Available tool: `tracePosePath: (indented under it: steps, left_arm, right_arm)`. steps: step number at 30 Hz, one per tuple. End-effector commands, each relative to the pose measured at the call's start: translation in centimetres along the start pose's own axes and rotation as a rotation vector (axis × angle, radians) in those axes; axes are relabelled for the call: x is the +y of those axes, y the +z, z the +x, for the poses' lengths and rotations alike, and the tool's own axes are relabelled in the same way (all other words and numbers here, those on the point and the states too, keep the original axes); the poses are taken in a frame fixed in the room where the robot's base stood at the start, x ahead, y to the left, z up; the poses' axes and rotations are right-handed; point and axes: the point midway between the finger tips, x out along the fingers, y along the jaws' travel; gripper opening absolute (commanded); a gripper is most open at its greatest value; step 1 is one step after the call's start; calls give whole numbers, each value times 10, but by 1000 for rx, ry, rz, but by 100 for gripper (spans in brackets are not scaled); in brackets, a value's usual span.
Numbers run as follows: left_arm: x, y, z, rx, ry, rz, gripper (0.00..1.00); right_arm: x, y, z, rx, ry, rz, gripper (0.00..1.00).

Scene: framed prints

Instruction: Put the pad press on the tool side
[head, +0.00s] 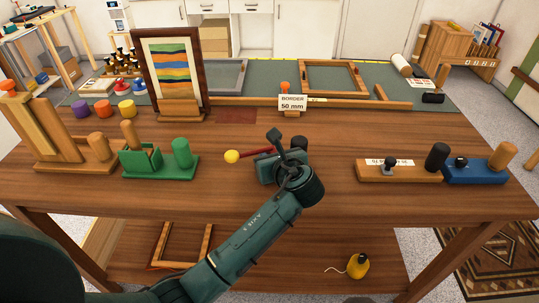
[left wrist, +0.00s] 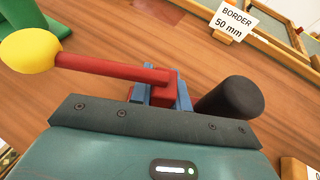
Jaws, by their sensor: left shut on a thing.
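My left gripper (head: 285,165) is shut over the middle of the wooden table. In the left wrist view, a red block (left wrist: 166,82) sits between its blue jaws. A red rod (head: 258,153) with a yellow ball (head: 232,156) reaches left from it; the rod (left wrist: 110,68) and ball (left wrist: 30,50) are also close in the left wrist view. A black cylinder (left wrist: 232,97) stands just right of the jaws. I take the red-rodded tool to be the pad press; its underside is hidden. No part marked as the tool side is legible. My right gripper is not in view.
A green stand (head: 165,172) and framed striped print (head: 173,70) are left; a wooden block (head: 400,175) and blue block (head: 478,172) are right. A "BORDER 50 mm" sign (head: 292,102) stands behind the gripper. Table between gripper and wooden block is clear.

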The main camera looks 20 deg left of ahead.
Motion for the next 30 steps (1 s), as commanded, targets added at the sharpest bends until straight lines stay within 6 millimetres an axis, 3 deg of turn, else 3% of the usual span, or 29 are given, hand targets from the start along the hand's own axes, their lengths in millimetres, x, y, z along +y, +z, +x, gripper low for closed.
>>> tracePosePath:
  steps: [11, 12, 19, 30]
  left_arm:
    - [-1, -1, 1, -5, -3, -4, 0]
    - [0, -3, 1, -2, -1, -2, 21]
    - [0, -3, 1, -2, -1, -2, 40]
    - [0, 2, 0, -1, -1, -1, 40]
  right_arm:
    - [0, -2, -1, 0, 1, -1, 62]
    - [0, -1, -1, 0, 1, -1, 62]
    - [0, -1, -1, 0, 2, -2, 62]
    - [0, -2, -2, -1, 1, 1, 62]
